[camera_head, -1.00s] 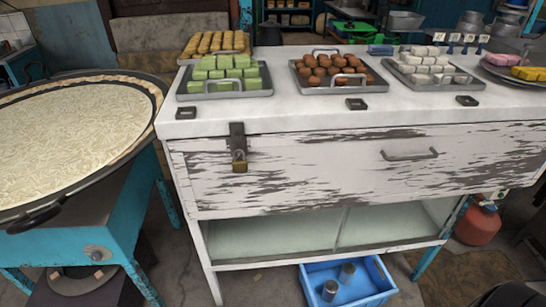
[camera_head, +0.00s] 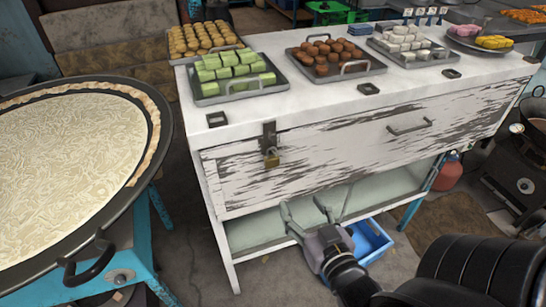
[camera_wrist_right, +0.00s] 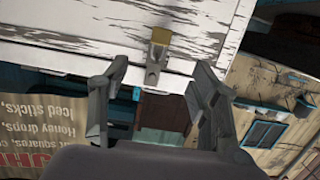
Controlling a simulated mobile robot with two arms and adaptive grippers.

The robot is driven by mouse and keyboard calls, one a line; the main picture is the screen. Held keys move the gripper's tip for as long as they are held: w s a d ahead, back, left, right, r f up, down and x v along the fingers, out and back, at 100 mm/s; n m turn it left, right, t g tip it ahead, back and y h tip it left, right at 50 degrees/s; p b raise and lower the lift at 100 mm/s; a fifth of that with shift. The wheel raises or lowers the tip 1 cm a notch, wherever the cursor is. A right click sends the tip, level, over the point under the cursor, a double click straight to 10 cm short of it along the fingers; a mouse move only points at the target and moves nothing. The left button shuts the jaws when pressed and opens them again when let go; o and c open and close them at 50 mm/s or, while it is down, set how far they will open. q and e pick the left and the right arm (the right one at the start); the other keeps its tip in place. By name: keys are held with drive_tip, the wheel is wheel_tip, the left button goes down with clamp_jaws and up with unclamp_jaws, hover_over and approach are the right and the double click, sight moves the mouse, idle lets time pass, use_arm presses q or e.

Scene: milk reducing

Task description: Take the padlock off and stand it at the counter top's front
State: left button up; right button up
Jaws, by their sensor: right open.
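A small brass padlock (camera_head: 272,158) hangs on the dark hasp (camera_head: 268,137) at the left of the white drawer front (camera_head: 360,145). The padlock (camera_wrist_right: 161,37) also shows in the right wrist view, near the top middle, with the hasp below it. My right gripper (camera_head: 304,208) is open and empty, in front of the lower shelf, below and right of the padlock. In the wrist view its two fingers stand apart, with the padlock beyond their tips. The white counter top (camera_head: 300,103) has a bare strip along its front edge. My left gripper is not in view.
Trays of green (camera_head: 238,92), brown (camera_head: 335,72) and white sweets (camera_head: 405,56) stand on the counter, with dark square pieces (camera_head: 217,119) near its front. A wide round pan (camera_head: 70,150) stands at the left. A blue crate (camera_head: 372,240) sits below the counter.

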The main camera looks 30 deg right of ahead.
drive_tip(key=r, duration=0.1)
drive_tip(key=p, duration=0.3)
approach(273, 161)
drive_tip(key=x, duration=0.4)
drive_tip(key=shift+d+f, duration=0.15)
drive_tip(key=shift+d, duration=0.05)
drive_tip(key=shift+w+p, duration=0.4)
drive_tip(key=shift+w, duration=0.15)
drive_tip(key=p+x, duration=0.1)
drive_tip(key=x, duration=0.2)
drive_tip(key=shift+w, duration=0.25)
drive_tip(key=shift+w+d+f, duration=0.1)
drive_tip(key=shift+w+d, duration=0.05)
drive_tip(key=shift+w, duration=0.35)
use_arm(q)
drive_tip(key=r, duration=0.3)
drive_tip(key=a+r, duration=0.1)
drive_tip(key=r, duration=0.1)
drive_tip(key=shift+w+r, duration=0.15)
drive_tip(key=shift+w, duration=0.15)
use_arm(e)
drive_tip(key=shift+s, duration=0.1)
drive_tip(key=shift+c, duration=0.4)
drive_tip(key=c, duration=1.2)
